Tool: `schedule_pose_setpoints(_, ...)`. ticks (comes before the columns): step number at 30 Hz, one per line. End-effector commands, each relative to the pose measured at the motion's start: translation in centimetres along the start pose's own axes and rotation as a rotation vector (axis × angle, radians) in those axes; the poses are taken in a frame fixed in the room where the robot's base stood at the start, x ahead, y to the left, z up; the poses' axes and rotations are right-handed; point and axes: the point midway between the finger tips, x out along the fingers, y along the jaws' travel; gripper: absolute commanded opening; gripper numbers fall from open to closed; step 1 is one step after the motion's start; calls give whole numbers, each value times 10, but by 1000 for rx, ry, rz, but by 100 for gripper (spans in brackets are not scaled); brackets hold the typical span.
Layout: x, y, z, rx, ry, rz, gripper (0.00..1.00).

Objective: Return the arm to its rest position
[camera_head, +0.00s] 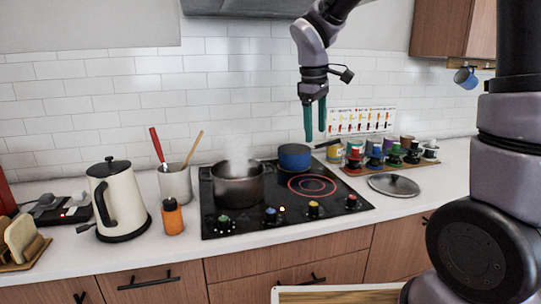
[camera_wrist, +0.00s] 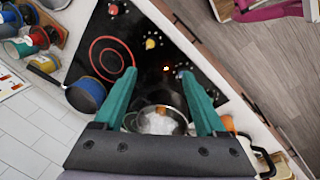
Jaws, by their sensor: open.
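My gripper (camera_head: 315,120) has two green fingers, spread apart with nothing between them. In the head view it hangs pointing down above the back of the black cooktop (camera_head: 220,220), in front of the tiled wall. The wrist view also shows my gripper (camera_wrist: 160,110) open, with the steaming pot (camera_wrist: 158,119) seen below and between the fingers. My arm (camera_head: 312,50) reaches in from the top of the head view. No object touches the fingers.
The steaming pot (camera_head: 238,186) and a blue pan (camera_head: 295,157) stand on the cooktop. A kettle (camera_head: 117,200), utensil crock (camera_head: 175,184) and orange bottle (camera_head: 172,217) stand left. A glass lid (camera_head: 394,185) and several colored cups (camera_head: 392,156) are right. A range hood (camera_head: 245,7) is above.

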Motion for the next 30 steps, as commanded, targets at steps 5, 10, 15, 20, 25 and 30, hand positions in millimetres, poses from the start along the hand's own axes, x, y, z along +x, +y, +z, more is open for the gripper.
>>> schedule_pose_setpoints(5,-47,12,68,387,138,-16,73)
schedule_pose_setpoints(10,-78,7,124,741,282,-50,73)
schedule_pose_setpoints(15,-96,-6,168,1047,424,-98,73)
schedule_pose_setpoints(20,-103,-16,190,1223,515,-137,73)
schedule_pose_setpoints(25,-104,-20,196,1287,548,-154,73)
schedule_pose_setpoints(30,-104,-20,196,1288,548,-155,73)
